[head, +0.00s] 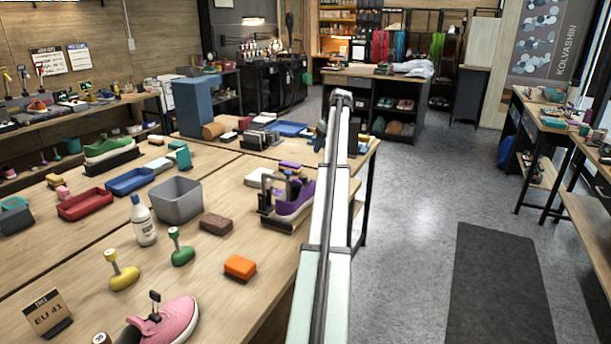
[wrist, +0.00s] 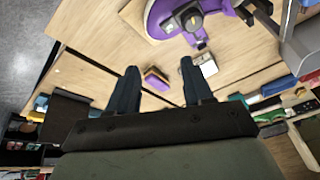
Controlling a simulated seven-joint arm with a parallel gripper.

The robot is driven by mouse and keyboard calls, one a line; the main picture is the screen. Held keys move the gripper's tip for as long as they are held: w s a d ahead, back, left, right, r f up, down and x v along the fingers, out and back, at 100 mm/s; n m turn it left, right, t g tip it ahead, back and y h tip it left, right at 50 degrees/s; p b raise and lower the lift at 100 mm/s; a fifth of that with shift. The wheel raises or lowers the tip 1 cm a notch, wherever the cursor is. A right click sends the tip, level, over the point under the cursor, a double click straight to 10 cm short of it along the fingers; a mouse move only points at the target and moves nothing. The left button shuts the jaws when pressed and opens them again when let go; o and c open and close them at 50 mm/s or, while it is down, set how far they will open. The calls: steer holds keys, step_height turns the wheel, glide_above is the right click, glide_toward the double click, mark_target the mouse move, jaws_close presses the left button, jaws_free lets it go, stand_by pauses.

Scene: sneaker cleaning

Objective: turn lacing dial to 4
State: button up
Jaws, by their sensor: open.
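A purple sneaker (head: 297,202) with a pale sole stands near the right edge of the workbench, beside a grey metal fixture (head: 266,194). In the wrist view, purple shoe parts (wrist: 158,18) show at the top edge, cut off by the frame. A dark round piece (wrist: 188,16) with a yellowish patch sits there and may be the lacing dial; its marks and setting are too small to read. My gripper (wrist: 160,68) is open and empty, its two dark fingers apart from the shoe. In the head view my arm hides part of the bench edge.
A purple-and-orange block (wrist: 156,79) shows between the fingers in the wrist view. On the bench are a grey bin (head: 177,201), a white bottle (head: 143,222), an orange block (head: 240,267), and a pink shoe (head: 165,322). Floor to the right is clear around a dark mat (head: 497,290).

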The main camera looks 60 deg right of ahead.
mark_target(305, 176)
steer(key=w+a+f+n+y, duration=0.1)
steer(key=f+n, duration=0.3)
steer(key=w+a+f+n+y, duration=0.1)
steer(key=w+a+f+n, duration=0.1)
steer(key=f+n, duration=0.1)
steer(key=w+a+f+n+y, duration=0.1)
steer(key=w+a+f+n, duration=0.1)
steer(key=f+n, duration=0.2)
steer(key=shift+w+f+n, duration=0.2)
steer(key=shift+f+n, duration=0.1)
steer(key=shift+n, duration=0.5)
steer(key=shift+c, duration=0.2)
steer(key=c, duration=0.8)
steer(key=shift+o, duration=0.2)
